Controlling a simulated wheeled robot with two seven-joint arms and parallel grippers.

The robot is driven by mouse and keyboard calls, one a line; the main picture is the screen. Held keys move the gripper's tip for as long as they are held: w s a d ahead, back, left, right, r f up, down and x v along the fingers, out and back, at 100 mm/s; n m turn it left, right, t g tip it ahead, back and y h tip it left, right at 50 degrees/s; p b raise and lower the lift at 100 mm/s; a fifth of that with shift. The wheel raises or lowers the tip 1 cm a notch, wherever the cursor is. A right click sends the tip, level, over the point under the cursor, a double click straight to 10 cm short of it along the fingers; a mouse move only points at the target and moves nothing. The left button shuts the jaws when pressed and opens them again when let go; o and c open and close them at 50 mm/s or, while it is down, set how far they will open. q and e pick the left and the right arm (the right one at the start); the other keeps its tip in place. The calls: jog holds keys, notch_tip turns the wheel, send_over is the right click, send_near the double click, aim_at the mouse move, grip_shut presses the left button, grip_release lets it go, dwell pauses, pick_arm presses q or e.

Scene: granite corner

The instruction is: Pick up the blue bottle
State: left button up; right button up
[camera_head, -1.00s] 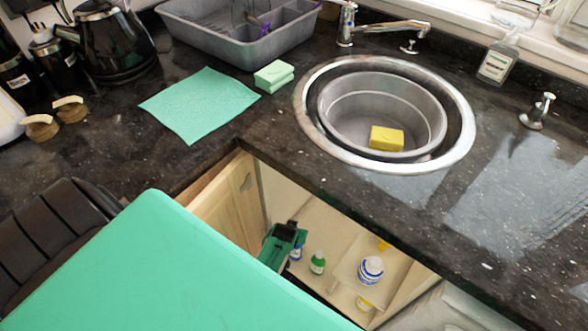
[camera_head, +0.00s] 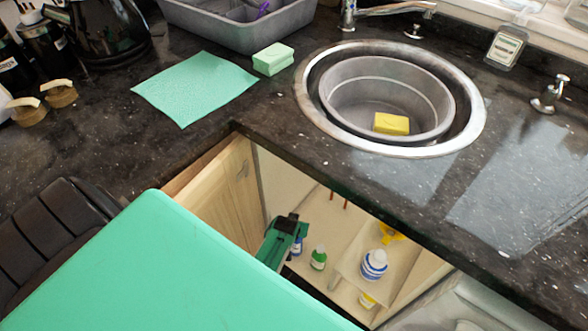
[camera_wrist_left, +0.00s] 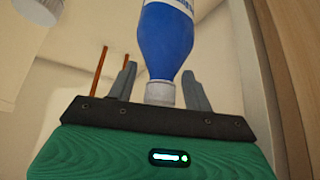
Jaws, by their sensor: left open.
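The blue bottle (camera_head: 297,247) stands inside the open cupboard below the counter, partly hidden behind my left gripper (camera_head: 288,225). In the left wrist view the bottle (camera_wrist_left: 165,40) appears with its white cap towards the gripper and its blue body running off the top edge. My left gripper (camera_wrist_left: 158,82) is open there, its two grey fingers on either side of the bottle's cap end in the picture. I cannot tell whether the fingers touch it or how far beyond them it is. My right gripper is not in view.
A green bottle (camera_head: 318,258) stands just right of the blue one. A blue-and-white container (camera_head: 373,264) and a yellow funnel-like item (camera_head: 389,234) are further right. The wooden cupboard door (camera_head: 222,190) and counter edge (camera_head: 300,171) bound the opening.

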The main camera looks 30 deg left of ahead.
pick_arm(q)
jog(key=shift+c, duration=0.2)
grip_shut()
jog(key=shift+r, duration=0.2)
